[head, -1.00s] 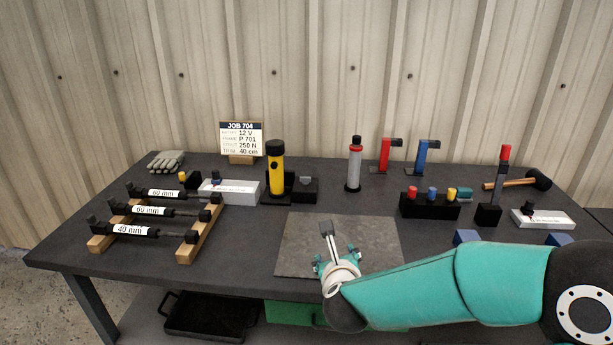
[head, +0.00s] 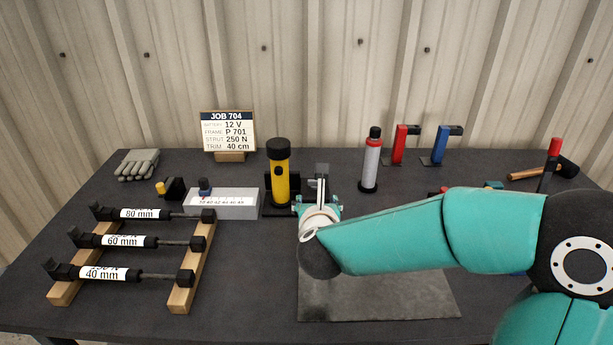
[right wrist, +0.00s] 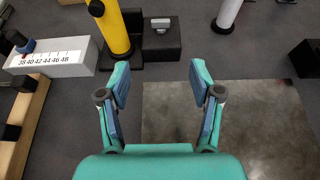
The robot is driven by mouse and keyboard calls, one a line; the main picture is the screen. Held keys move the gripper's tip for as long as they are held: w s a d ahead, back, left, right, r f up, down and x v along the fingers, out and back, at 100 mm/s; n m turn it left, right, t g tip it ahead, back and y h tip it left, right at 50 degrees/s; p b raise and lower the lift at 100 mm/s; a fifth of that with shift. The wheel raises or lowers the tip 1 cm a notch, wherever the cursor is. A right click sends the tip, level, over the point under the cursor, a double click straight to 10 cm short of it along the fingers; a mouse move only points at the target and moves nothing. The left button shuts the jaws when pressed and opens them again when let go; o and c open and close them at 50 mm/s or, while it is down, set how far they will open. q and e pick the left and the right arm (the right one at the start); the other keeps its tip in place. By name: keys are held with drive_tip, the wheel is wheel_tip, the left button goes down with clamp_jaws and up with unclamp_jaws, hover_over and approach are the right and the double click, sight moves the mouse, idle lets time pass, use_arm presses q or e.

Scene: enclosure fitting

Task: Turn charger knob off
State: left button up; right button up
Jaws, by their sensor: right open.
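The charger (right wrist: 148,48) is a black block beside the yellow flashlight (head: 280,175), with a grey knob (right wrist: 161,24) on it in the right wrist view. The flashlight stands upright at the charger's left and also shows in the right wrist view (right wrist: 112,25). My right gripper (head: 320,184) is open and empty. In the right wrist view its spread fingers (right wrist: 160,82) are short of the charger, with the knob ahead of the gap between them. In the head view the gripper and arm hide most of the charger and the knob. My left gripper is not in view.
A white scale block (head: 222,204) with a blue knob stands left of the flashlight. Labelled struts (head: 105,273) lie on wooden rails at the left. A grey and red cylinder (head: 371,162) stands at the right. A grey mat (head: 380,298) lies in front.

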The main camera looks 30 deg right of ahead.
sight(315, 182)
drive_tip(key=p+x, duration=0.2)
drive_tip(key=x, duration=1.3)
drive_tip(key=shift+r, duration=0.1)
drive_tip(key=shift+p+x, duration=0.35)
drive_tip(key=shift+x, duration=0.5)
